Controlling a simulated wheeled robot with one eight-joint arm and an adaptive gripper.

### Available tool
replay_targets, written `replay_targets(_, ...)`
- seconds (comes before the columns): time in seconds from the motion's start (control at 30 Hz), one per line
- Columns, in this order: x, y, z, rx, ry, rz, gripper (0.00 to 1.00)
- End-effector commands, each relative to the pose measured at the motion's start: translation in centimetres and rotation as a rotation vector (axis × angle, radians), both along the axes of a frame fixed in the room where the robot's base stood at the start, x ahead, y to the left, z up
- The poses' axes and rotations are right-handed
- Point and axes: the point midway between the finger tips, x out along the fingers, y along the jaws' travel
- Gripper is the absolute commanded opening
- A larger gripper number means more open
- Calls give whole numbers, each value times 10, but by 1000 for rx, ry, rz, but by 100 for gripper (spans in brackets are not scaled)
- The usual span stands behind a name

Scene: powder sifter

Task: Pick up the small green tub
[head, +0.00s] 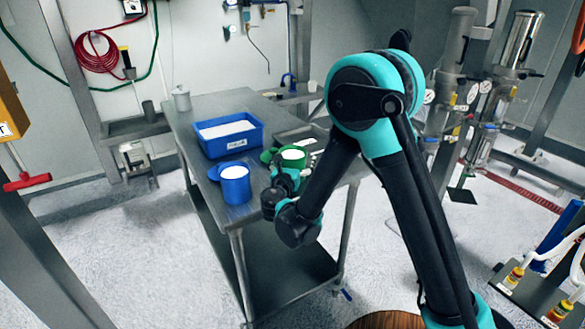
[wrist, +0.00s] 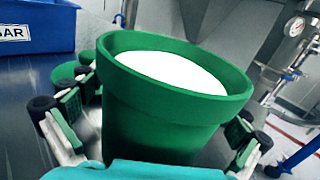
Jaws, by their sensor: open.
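The small green tub (head: 292,158) stands on the steel table, filled with white powder. In the wrist view the tub (wrist: 160,125) is large and central, with its rim and powder showing; its base is hidden. My gripper (wrist: 168,112) is open, with a finger on the left and a finger on the right of the tub. The left fingers look apart from its wall; whether the right finger touches it I cannot tell. In the head view my gripper (head: 284,180) is at the near side of the tub, partly hidden by my arm.
A blue tub (head: 235,190) of white powder stands left of the green tub. A blue bin (head: 212,148) of white powder stands behind it. A flat green piece, perhaps a lid (head: 267,155), lies beside the green tub. A grey canister (head: 181,99) stands at the table's far left.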

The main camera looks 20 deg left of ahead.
Motion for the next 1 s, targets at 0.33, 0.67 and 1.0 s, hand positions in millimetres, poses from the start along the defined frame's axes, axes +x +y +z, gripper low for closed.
replay_targets(0.33,5,0,0,0,0,1,90)
replay_targets(0.67,5,0,0,0,0,1,49)
replay_targets(1.0,5,0,0,0,0,1,28)
